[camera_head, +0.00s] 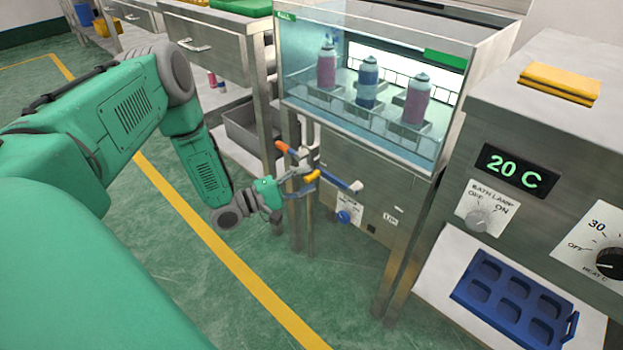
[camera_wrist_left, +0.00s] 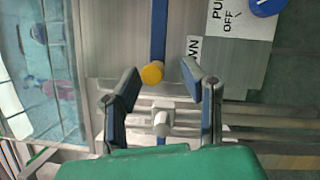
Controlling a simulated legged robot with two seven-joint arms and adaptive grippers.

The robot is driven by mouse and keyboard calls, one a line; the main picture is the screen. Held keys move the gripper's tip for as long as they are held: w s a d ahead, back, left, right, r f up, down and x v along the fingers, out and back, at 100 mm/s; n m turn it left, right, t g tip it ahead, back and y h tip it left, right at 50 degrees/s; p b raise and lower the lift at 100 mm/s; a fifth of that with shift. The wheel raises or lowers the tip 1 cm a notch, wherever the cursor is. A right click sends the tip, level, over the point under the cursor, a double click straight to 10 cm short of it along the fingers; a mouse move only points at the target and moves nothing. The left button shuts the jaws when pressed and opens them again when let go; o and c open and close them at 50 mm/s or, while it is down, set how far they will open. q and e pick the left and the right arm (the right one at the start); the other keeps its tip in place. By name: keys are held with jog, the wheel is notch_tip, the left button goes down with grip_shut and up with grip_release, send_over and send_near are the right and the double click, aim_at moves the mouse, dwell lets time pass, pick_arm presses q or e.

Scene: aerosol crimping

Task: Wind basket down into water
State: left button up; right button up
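A basket (camera_head: 347,106) of square metal holders carries three aerosol cans, one pink (camera_head: 327,64), one blue (camera_head: 367,82) and one pink and blue (camera_head: 416,99), inside a clear-walled bath (camera_head: 290,45). How deep the basket sits relative to the water is hard to tell. A crank with a blue arm (camera_head: 338,180) and a yellow knob (camera_head: 312,176) is on the bath's front. My left gripper (camera_head: 304,174) is at the crank. In the left wrist view its fingers (camera_wrist_left: 160,82) are apart, either side of the yellow knob (camera_wrist_left: 152,73), with no clear contact. My right gripper is out of view.
A blue knob (camera_head: 343,216) with a sign sits below the crank. The control box (camera_head: 575,130) at the right reads 20 C. A blue tray (camera_head: 512,300) lies below it. Steel benches (camera_head: 215,45) stand behind left; the green floor (camera_head: 350,285) in front is clear.

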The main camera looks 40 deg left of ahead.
pick_arm(q)
jog(key=v, duration=1)
jog(key=shift+f, duration=0.25)
jog(key=shift+s, duration=0.1)
jog(key=w+d+f+m+g+y, duration=0.2)
jog(key=d+f+m+g, duration=0.35)
jog(key=d, duration=0.65)
jog(key=s+d+f+m+g+y, duration=0.2)
jog(key=s+d+f+m+g, duration=0.2)
jog(key=s+d, duration=0.25)
jog(key=s+a+m+g+y, duration=0.1)
jog(key=s+m+g+y, duration=0.5)
jog(key=s, duration=1.1)
notch_tip(320, 180, up, 16)
jog(key=h+p, duration=0.1)
jog(key=p, duration=1.4)
jog(key=shift+w+f+g+h, duration=0.2)
jog(key=shift+g+h, duration=0.1)
jog(key=shift+g, duration=0.15)
